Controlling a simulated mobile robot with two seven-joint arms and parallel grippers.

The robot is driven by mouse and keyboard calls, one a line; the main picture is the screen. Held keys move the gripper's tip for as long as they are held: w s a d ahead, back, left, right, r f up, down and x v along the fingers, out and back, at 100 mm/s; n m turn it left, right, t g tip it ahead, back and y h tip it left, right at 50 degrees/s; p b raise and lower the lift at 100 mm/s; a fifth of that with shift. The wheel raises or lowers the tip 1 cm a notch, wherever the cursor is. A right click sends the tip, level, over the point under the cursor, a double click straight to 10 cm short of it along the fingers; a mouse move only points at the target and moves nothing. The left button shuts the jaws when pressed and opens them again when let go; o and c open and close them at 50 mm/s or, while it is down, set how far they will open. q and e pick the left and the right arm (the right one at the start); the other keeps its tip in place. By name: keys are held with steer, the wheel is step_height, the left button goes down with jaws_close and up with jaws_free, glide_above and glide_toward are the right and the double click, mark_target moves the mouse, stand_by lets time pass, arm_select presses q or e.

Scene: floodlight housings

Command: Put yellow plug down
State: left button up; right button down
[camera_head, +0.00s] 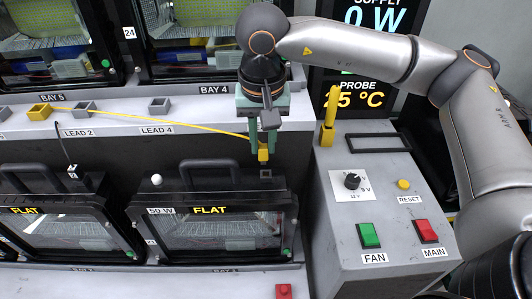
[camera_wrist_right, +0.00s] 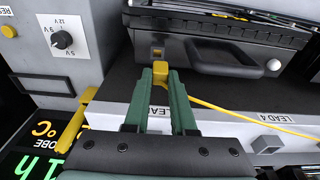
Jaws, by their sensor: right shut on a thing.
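The yellow plug (camera_head: 263,153) is held between the fingertips of my right gripper (camera_head: 263,140), which points down. In the right wrist view the plug (camera_wrist_right: 173,78) shows partly between the green fingers (camera_wrist_right: 168,86). The plug is above the rear right part of the right lower floodlight housing (camera_head: 215,225), near a small square socket (camera_head: 265,174). I cannot tell if it touches anything. My left gripper is out of view.
Another housing (camera_head: 60,220) stands left.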

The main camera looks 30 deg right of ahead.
mark_target(266, 159)
steer(key=f, duration=0.4)
steer(key=shift+d, duration=0.35)
steer(key=shift+f+b, duration=0.3)
steer(key=shift+f, duration=0.25)
steer(key=c, duration=1)
jaws_free()
steer(key=shift+o, duration=1.3)
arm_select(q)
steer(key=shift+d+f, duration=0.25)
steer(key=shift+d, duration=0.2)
arm_select(e)
steer(key=shift+r, duration=0.1)
